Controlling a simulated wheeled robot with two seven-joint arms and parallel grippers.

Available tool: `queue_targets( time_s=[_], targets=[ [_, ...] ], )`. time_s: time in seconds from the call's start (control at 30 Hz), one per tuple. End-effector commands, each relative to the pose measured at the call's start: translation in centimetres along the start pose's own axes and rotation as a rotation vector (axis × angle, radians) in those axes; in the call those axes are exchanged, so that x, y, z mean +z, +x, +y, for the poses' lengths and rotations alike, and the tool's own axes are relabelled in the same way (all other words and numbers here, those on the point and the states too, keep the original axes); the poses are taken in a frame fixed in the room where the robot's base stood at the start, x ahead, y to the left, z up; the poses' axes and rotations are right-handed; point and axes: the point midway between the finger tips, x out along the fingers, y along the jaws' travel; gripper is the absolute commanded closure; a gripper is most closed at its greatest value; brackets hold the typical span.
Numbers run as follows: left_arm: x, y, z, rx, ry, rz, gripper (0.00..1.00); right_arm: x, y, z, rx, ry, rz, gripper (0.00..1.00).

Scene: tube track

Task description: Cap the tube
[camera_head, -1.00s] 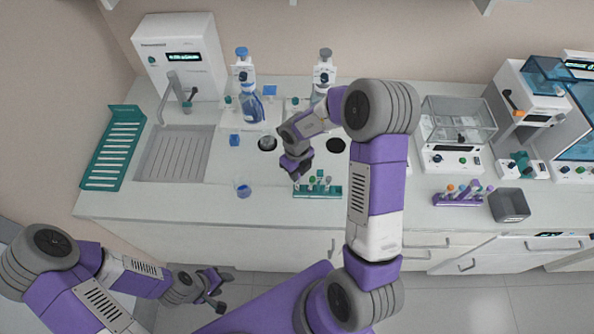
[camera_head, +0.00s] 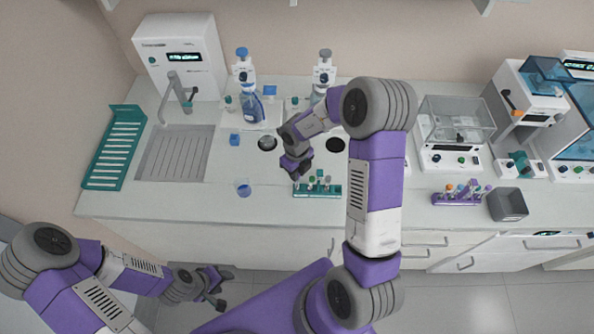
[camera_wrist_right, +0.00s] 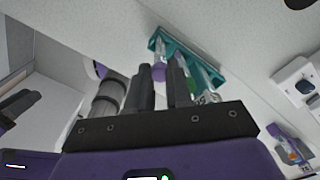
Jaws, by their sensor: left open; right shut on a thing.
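A teal rack (camera_head: 318,188) with several small tubes and coloured caps stands near the counter's front edge; it also shows in the right wrist view (camera_wrist_right: 200,52). My right gripper (camera_head: 295,165) is just above and left of the rack, pointing down. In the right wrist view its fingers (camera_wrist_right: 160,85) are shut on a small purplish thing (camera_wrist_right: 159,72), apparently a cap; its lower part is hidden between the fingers. I cannot tell whether it touches a tube. My left gripper (camera_head: 218,290) is open and empty, low in front of the counter.
A small blue-bottomed beaker (camera_head: 243,190) stands left of the teal rack. A purple rack (camera_head: 462,193) of tubes and a grey bin (camera_head: 508,204) are to the right. A sink (camera_head: 172,153) and a teal drying rack (camera_head: 113,148) are at the left. My right arm hides part of the counter.

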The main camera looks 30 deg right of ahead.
Motion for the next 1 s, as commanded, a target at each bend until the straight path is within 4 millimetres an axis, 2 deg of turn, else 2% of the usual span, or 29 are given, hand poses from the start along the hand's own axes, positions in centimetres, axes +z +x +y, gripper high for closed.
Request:
queue_targets(
  time_s=[1.0],
  targets=[
    [0.04,-0.77,0.29,0.000,0.000,0.000,0.51,-0.01,0.28,0.04,0.000,0.000,0.000,0.95]
  ],
)
